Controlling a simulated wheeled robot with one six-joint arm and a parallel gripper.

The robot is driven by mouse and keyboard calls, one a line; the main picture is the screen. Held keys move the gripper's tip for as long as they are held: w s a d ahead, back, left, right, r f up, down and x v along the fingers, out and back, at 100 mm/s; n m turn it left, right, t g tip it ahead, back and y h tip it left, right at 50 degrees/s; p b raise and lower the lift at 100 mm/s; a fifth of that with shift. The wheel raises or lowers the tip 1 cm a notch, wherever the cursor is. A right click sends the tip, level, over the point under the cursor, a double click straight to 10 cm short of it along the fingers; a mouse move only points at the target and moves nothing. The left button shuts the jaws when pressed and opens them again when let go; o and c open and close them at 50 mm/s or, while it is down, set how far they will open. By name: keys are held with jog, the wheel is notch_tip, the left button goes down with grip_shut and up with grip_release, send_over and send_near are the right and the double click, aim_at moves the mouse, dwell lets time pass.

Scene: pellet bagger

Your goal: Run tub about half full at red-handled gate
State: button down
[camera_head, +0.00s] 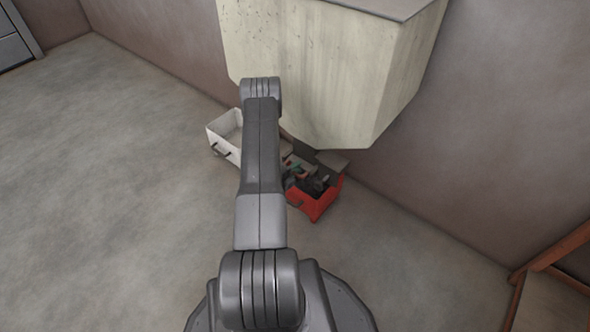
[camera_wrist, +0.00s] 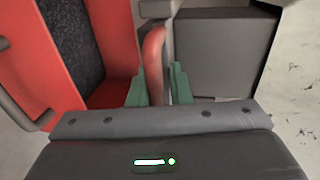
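A red tub (camera_head: 316,205) stands on the floor below the hopper, partly behind my arm. In the wrist view the red tub (camera_wrist: 118,94) is at the left, with dark speckled pellets (camera_wrist: 75,42) between its red walls; their depth is hard to judge. The red handle (camera_wrist: 154,58) stands between the green fingertips of my gripper (camera_wrist: 159,88). The left fingertip is against or very close to the handle. A thin gap seems to show on the right, so I cannot tell whether the grip is closed. My gripper also shows in the head view (camera_head: 297,168), small and partly hidden.
The cream hopper (camera_head: 310,70) overhangs the tub close to the wall. A white tub (camera_head: 224,128) stands to the left, partly behind my arm. A grey box-shaped part (camera_wrist: 222,50) is right of the handle. An orange-brown frame (camera_head: 555,258) is at far right. Floor at left is clear.

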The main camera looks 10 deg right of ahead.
jog(key=s+a, duration=0.2)
jog(key=a, duration=0.1)
jog(key=shift+s+f, duration=0.2)
jog(key=shift+f, duration=0.1)
jog(key=c, duration=1.5)
grip_release()
jog(key=shift+o, duration=0.2)
jog(key=shift+w, duration=0.1)
jog(key=shift+r, duration=0.15)
jog(key=p+v, duration=0.3)
jog(key=v, duration=1)
jog(key=shift+s+a+p, duration=0.25)
jog(key=shift+a+p, duration=0.05)
jog(key=shift+p, duration=0.05)
